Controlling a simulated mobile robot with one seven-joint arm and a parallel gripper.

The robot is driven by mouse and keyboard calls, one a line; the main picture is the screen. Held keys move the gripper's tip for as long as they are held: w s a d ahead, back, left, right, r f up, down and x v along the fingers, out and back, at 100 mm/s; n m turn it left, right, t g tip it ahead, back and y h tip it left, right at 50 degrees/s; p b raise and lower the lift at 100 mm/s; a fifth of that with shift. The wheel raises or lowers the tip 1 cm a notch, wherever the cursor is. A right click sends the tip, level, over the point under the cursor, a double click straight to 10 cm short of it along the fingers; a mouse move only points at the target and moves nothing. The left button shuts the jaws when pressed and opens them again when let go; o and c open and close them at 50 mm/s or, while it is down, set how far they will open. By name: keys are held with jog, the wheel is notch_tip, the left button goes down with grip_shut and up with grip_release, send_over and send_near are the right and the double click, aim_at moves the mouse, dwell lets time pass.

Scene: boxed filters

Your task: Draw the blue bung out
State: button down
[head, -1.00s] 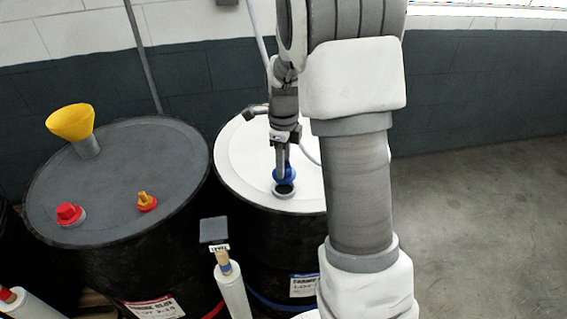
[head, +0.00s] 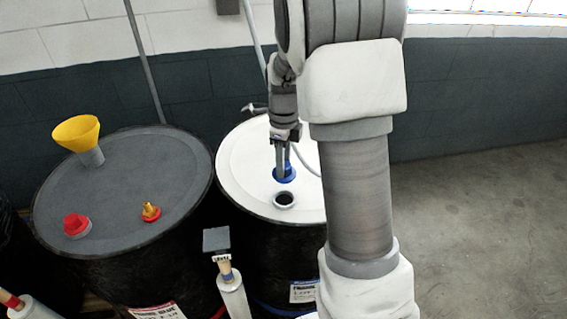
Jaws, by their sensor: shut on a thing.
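The blue bung (head: 285,174) is held in my gripper (head: 283,166), which is shut on it. The bung is clear of the round bung hole (head: 284,200) and shows just behind it in the picture, over the white lid. How high it hangs above the lid is hard to tell. The hole is open, with a grey rim and a dark inside. It is in the white top (head: 240,165) of the right drum. My arm hides the right part of this lid.
A dark-topped drum (head: 120,185) stands at left with a yellow funnel (head: 76,132), a red bung (head: 76,225) and a small brass fitting on a red base (head: 151,211). A white cylinder with a dark square top (head: 216,240) stands in front, between the drums. Floor at right is clear.

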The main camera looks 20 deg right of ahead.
jog(key=shift+r+p, duration=1.45)
jog(key=shift+r, duration=0.75)
jog(key=shift+f, duration=0.15)
